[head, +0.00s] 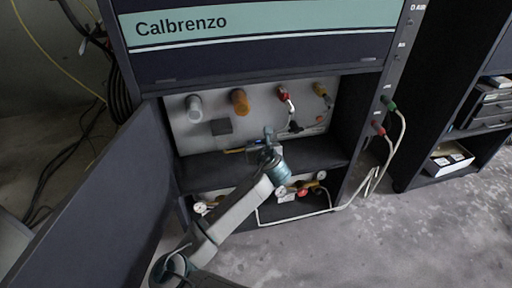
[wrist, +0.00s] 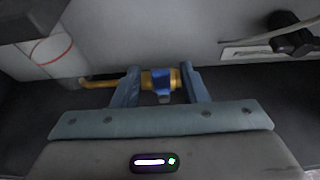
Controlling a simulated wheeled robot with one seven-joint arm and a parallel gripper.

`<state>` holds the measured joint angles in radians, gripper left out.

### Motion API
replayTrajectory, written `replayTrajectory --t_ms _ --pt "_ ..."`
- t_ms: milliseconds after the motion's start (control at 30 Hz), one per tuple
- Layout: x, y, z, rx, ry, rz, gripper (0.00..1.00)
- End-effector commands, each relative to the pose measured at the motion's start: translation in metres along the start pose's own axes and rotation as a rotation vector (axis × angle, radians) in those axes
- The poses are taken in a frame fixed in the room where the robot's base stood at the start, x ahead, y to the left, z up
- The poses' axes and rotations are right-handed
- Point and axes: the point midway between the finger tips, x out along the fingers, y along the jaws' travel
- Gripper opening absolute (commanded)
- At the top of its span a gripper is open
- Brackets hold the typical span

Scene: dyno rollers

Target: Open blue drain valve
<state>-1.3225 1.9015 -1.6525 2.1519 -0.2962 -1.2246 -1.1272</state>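The drain valve (wrist: 161,79) has a blue middle on a brass body, with a brass pipe (wrist: 100,82) running out to the left. In the wrist view it sits between the two fingers of my gripper (wrist: 160,86). The fingers are apart, with a gap on the left side of the blue part; the right finger is very close to the brass end, and I cannot tell whether it touches. In the head view my gripper (head: 266,140) is inside the open cabinet, low at its back panel, and mostly hides the valve. A bit of the brass pipe (head: 234,150) shows left of it.
The back panel (head: 180,125) carries a grey knob (head: 194,108), an orange knob (head: 240,101) and a red-handled valve (head: 284,94). A shelf (head: 205,166) lies below, with gauges (head: 302,191) under it. The open cabinet door (head: 95,205) stands at left.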

Motion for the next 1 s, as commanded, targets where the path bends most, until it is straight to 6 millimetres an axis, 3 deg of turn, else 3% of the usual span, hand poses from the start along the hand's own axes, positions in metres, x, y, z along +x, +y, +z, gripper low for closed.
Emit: replayTrajectory --t_ms 367,533,600,633,1000 --pt "0.006 -0.001 0.0 0.0 0.0 -0.001 0.39" --pt "0.006 0.0 0.0 0.0 0.001 -0.001 0.0" --pt "0.006 0.0 0.0 0.0 0.001 -0.001 0.0" --pt "0.009 0.009 0.001 -0.002 0.001 0.004 0.0" --pt "0.005 0.0 0.004 0.059 0.002 0.031 0.0"
